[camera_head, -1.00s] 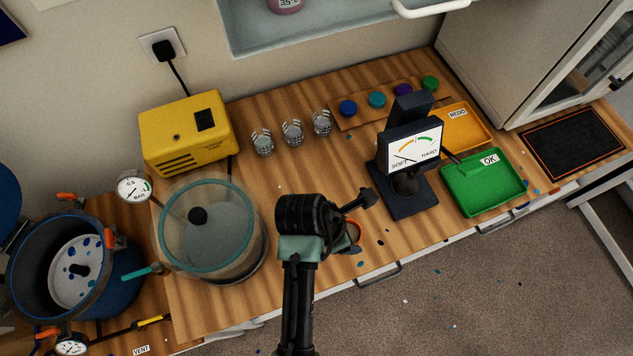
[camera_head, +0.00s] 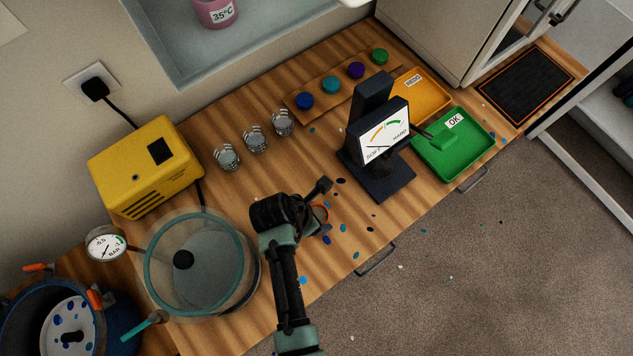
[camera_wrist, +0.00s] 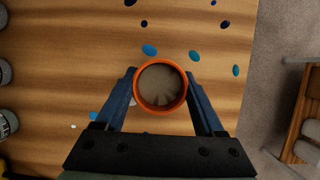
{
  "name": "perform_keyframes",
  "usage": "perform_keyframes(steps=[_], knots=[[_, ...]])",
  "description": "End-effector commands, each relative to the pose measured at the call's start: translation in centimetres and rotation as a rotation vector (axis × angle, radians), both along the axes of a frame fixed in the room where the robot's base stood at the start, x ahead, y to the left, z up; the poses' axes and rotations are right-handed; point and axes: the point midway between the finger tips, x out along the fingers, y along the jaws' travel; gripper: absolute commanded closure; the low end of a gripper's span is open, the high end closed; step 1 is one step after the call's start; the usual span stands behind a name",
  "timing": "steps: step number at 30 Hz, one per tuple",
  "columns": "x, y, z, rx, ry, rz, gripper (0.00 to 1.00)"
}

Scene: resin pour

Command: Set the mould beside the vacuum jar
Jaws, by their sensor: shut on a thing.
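The mould is a round orange cup (camera_wrist: 160,87) with a greyish fill, seen from above in the wrist view. My gripper (camera_wrist: 160,92) is shut on it, one blue finger on each side. In the head view the mould's orange rim (camera_head: 322,212) shows only partly past my wrist. Whether it touches the bench cannot be told. The vacuum jar (camera_head: 200,268), a clear vessel with a teal rim and black knob, stands just left of my gripper, apart from the mould.
A hardness gauge (camera_head: 378,150) stands right of my gripper, with a green OK tray (camera_head: 453,145) and an orange REDO tray (camera_head: 420,95) beyond. Several cups (camera_head: 256,139) and a yellow box (camera_head: 146,167) stand behind. Coloured drips dot the wooden bench (camera_head: 300,170).

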Motion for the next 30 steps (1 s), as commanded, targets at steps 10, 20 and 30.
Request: perform_keyframes(steps=[10, 20, 30], knots=[[0.1, 0.0, -1.6, 0.0, -0.002, 0.0, 0.88], [0.0, 0.0, -1.8, 0.001, -0.001, 0.0, 0.04], [0.0, 0.1, -1.4, 0.001, -0.001, 0.001, 0.0]])
